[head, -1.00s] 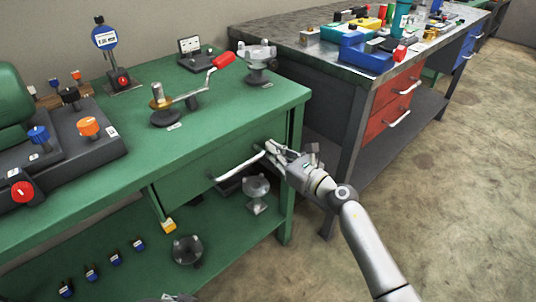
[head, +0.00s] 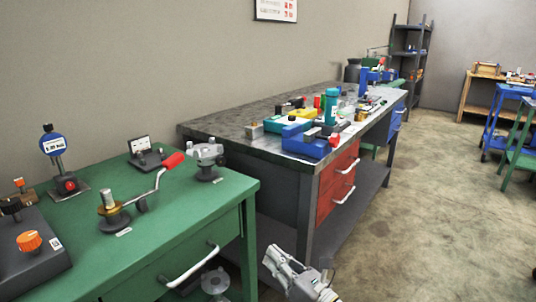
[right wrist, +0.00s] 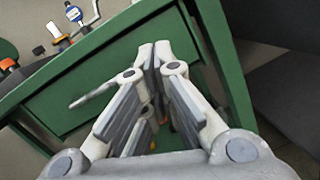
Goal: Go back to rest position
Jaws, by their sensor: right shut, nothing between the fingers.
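My right gripper (head: 283,262) is at the bottom of the head view, to the right of the green workbench (head: 228,196) and apart from its drawer handle (head: 193,266). In the right wrist view the right gripper (right wrist: 153,50) has its fingertips together, with nothing held. The green drawer (right wrist: 150,85) lies behind the fingers there, and its handle (right wrist: 93,93) shows to the left of them. The drawer looks closed in the head view. My left gripper is not in view.
A crank with a red grip (head: 172,160) stands on the green bench. Open concrete floor (head: 430,220) lies to the right.

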